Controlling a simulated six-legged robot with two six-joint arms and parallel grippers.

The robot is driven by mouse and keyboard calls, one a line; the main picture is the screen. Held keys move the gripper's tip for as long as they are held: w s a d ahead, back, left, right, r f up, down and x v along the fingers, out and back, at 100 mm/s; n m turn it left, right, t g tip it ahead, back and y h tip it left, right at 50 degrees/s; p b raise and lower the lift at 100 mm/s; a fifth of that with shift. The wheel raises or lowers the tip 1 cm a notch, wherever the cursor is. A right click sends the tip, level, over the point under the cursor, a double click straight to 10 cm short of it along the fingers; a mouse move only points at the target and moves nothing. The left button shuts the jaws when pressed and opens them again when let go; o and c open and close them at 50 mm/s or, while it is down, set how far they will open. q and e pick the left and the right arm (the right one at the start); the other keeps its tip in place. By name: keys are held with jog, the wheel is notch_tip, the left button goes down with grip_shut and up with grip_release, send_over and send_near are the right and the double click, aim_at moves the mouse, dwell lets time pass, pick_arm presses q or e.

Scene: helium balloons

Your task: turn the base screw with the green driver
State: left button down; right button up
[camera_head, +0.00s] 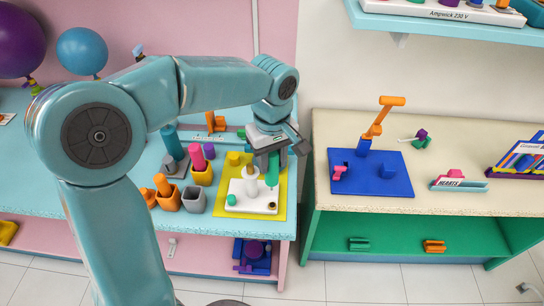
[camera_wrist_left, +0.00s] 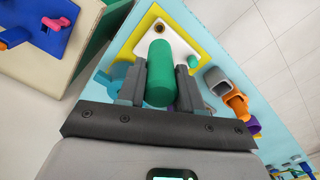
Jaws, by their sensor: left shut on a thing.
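My left gripper (camera_head: 274,160) is shut on the green driver (camera_head: 272,172), whose green handle also fills the middle of the left wrist view (camera_wrist_left: 159,75). The driver points down over the right part of a white base (camera_head: 240,205), which lies on a yellow mat (camera_head: 233,161). A small round brownish spot, perhaps the screw (camera_head: 271,206), shows at the base's front right; it also shows in the wrist view (camera_wrist_left: 158,27). The driver's tip is hidden, so I cannot tell whether it touches a screw. My right gripper is out of view.
A blue mat (camera_head: 400,185) with an orange-handled lever lies on the right table, across a gap. Balloons (camera_head: 82,51) float at the far left.

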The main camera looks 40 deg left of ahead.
aim_at(272, 178)
pick_arm(q)
notch_tip(272, 178, down, 6)
jog(key=b, duration=0.4)
jog(key=shift+d+f+b, duration=0.1)
jog(key=shift+f+b, duration=0.3)
jog(key=shift+b, duration=0.1)
